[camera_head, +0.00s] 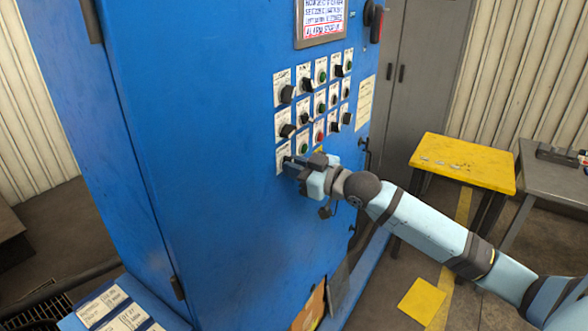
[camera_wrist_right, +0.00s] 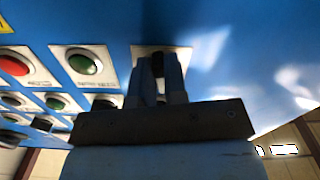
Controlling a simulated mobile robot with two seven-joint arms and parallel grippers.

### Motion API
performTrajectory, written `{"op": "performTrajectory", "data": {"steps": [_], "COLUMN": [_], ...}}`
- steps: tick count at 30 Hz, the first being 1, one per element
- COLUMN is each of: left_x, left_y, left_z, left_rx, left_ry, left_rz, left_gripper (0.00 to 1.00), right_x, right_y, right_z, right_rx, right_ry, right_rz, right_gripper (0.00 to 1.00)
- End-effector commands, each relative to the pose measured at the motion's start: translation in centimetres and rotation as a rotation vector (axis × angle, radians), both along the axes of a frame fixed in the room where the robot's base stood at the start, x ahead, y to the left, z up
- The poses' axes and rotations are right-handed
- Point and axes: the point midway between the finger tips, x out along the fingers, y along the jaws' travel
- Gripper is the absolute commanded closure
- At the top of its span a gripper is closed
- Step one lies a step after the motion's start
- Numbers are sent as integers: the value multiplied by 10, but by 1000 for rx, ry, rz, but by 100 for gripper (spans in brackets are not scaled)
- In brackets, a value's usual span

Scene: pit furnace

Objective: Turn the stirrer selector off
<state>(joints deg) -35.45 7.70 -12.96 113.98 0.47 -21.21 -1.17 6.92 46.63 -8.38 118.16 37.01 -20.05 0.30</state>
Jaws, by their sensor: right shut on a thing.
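My right gripper (camera_head: 290,165) reaches in from the right to the blue cabinet's front, at the lowest left control of the panel. In the right wrist view its two fingers (camera_wrist_right: 158,82) are closed around a black selector knob (camera_wrist_right: 158,62) on a white label plate (camera_wrist_right: 139,52). In the head view this label plate (camera_head: 282,154) shows just above the fingers, and the knob is mostly hidden by them. I cannot read the label or tell the knob's exact angle. My left gripper is not in view.
Rows of black knobs and coloured buttons sit above; a green button (camera_wrist_right: 83,63) and a red button (camera_wrist_right: 14,66) are close by. A yellow table (camera_head: 465,160) stands at the right.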

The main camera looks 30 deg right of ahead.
Motion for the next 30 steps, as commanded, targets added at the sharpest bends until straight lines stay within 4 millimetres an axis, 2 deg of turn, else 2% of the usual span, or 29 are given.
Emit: {"op": "performTrajectory", "data": {"steps": [12, 30], "left_x": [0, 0], "left_y": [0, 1], "left_z": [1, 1], "left_rx": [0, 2], "left_ry": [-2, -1], "left_rz": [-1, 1], "left_gripper": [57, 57], "right_x": [0, 1], "right_y": [-1, -1], "right_z": [1, 1], "right_rx": [-235, -294], "right_ry": [-97, -122], "right_rz": [0, 0], "right_gripper": [100, 100]}}
